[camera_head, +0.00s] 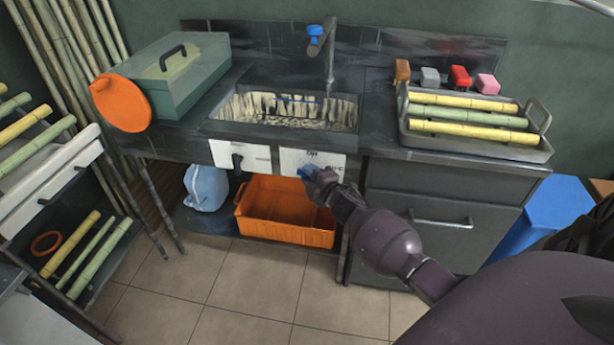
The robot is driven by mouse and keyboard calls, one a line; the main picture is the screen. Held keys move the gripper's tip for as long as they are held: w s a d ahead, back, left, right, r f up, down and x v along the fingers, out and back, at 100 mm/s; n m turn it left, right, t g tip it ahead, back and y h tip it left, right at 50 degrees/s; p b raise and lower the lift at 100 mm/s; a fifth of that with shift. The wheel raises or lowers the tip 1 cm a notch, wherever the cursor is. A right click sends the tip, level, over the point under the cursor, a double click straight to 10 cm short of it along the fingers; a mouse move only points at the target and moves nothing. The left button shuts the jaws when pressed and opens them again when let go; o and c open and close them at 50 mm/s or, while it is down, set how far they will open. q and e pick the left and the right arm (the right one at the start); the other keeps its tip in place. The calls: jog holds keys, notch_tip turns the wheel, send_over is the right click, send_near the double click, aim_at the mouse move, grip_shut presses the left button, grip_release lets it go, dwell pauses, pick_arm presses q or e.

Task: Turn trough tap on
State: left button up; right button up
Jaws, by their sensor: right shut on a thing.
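A sink-like trough (285,110) is set into the dark counter, with pale residue inside. Below its front edge is a white panel (292,158) with dark lettering that seems to read "ON". Behind the trough stands a grey faucet (330,55) with a blue knob (314,31). My left gripper is not in view.
An orange crate (285,228) and a pale blue jug (205,187) sit on the shelf below. A green toolbox (185,75) and an orange disc (120,103) are at left. A tray (480,150) of cane is at right. Tiled floor in front is clear.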

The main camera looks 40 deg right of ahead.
jog(key=shift+s+f+m+t+b, duration=0.15)
jog(key=shift+f+m+t+b, duration=0.35)
jog(key=shift+f+b, duration=0.3)
jog(key=shift+m+t+b, duration=0.3)
jog(key=shift+m+b, duration=0.1)
jog(key=shift+b, duration=0.15)
jog(key=m+t+b, duration=0.1)
jog(key=m, duration=0.1)
jog(key=m+t+h+b, duration=0.1)
jog(key=m+t+b, duration=0.1)
jog(key=shift+r, duration=0.2)
jog(key=m+h, duration=0.1)
jog(key=m+t+h+b, duration=0.1)
jog(key=m+h+b, duration=0.1)
jog(key=shift+r+m+t, duration=0.25)
jog(key=shift+m+t, duration=0.05)
jog(key=shift+m, duration=0.1)
jog(key=shift+m+h, duration=0.4)
jog(key=shift+h, duration=0.2)
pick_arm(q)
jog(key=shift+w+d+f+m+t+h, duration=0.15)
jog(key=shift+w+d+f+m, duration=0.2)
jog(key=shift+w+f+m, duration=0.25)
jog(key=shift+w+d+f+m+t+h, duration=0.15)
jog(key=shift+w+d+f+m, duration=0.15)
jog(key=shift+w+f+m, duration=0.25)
pick_arm(e)
jog(key=shift+r, duration=0.1)
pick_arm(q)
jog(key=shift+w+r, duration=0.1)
